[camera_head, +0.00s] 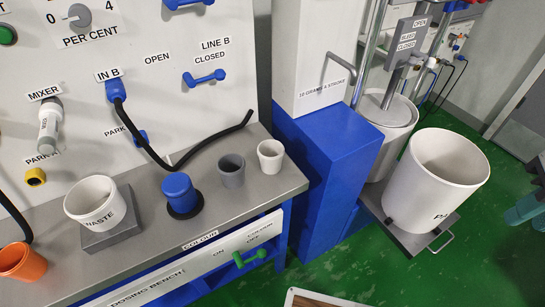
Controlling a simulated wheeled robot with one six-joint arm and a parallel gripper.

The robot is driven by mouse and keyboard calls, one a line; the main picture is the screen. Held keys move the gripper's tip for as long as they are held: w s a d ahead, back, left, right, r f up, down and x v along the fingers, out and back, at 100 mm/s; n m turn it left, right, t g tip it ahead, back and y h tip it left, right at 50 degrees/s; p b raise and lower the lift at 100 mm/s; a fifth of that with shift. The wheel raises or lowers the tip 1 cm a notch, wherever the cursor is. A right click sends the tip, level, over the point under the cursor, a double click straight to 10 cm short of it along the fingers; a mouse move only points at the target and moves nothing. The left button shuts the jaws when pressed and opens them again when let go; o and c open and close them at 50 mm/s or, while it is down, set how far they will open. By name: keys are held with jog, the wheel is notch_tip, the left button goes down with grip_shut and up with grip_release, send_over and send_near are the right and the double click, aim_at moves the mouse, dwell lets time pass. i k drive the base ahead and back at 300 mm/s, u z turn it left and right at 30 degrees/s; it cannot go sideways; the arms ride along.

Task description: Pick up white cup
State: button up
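A small white cup (270,157) stands upright on the steel top of the dosing bench (235,205), near its right end. Its open mouth faces up, and I cannot see what is inside. A grey cup (231,171) stands close to its left, with a small gap between them. My gripper is not in view, so its distance from the cup cannot be told.
A capped blue container (179,193), a white WASTE pot (94,204) and an orange cup (22,262) stand further left. A black hose (148,146) arcs behind the cups. A blue pedestal (325,150) rises to the right. A large white drum (436,180) stands beyond it.

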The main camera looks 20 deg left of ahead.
aim_at(270, 152)
jog(key=z, duration=2.05)
jog(key=k, duration=0.95)
jog(key=u, duration=1.8)
